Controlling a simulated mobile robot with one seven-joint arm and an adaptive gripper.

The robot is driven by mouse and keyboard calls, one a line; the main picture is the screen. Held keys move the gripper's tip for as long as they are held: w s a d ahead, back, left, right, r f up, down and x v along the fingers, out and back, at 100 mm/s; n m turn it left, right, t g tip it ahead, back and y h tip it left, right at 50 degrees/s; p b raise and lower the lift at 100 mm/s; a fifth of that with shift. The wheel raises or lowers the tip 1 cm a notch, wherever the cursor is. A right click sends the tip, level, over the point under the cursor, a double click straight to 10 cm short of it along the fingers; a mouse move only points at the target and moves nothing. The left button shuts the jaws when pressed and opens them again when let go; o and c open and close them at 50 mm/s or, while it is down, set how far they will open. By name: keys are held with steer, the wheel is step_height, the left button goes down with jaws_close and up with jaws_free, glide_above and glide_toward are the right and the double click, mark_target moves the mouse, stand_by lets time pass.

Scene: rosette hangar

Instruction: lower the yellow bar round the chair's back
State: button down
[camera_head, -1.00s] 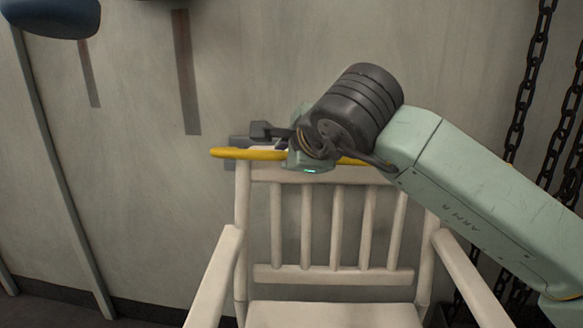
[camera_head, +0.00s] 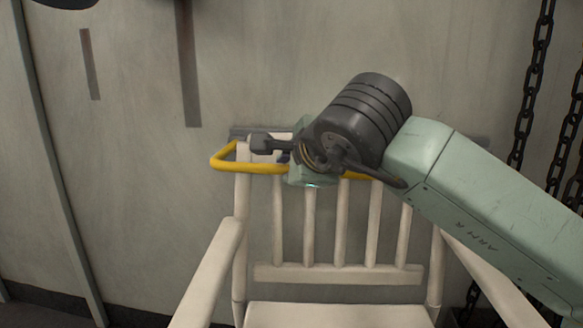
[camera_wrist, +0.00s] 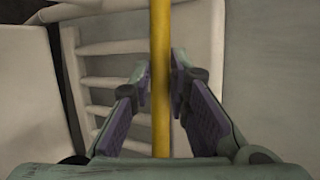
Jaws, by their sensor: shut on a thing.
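The white chair (camera_head: 340,273) faces me in the head view, with a slatted back and two armrests. The yellow bar (camera_head: 250,168) runs across the front of the back's upper part. Its left end bends rearward past the left post, and its right part shows beyond my gripper near the right post. Whether it touches the chair, I cannot tell. My gripper (camera_wrist: 162,80) is shut on the bar, which runs upright between its fingers in the wrist view (camera_wrist: 160,40). My wrist hides the bar's middle and part of the top rail in the head view.
A plain grey wall (camera_head: 130,200) stands close behind the chair. A grey strip (camera_head: 238,132) shows on it at the level of the chair's top. Dark chains (camera_head: 530,90) hang at the right. The space left of the chair is clear.

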steer(key=shift+s+f+g, duration=0.15)
steer(key=shift+f+g, duration=0.15)
steer(key=shift+f, duration=0.6)
steer(key=c, duration=1.6)
jaws_free()
steer(key=shift+c, duration=0.2)
steer(key=shift+o, duration=0.5)
steer(key=shift+r, duration=0.2)
steer(key=shift+r, duration=0.1)
steer(key=v, duration=1.1)
steer(key=shift+s+r, duration=0.15)
steer(key=shift+s, duration=0.2)
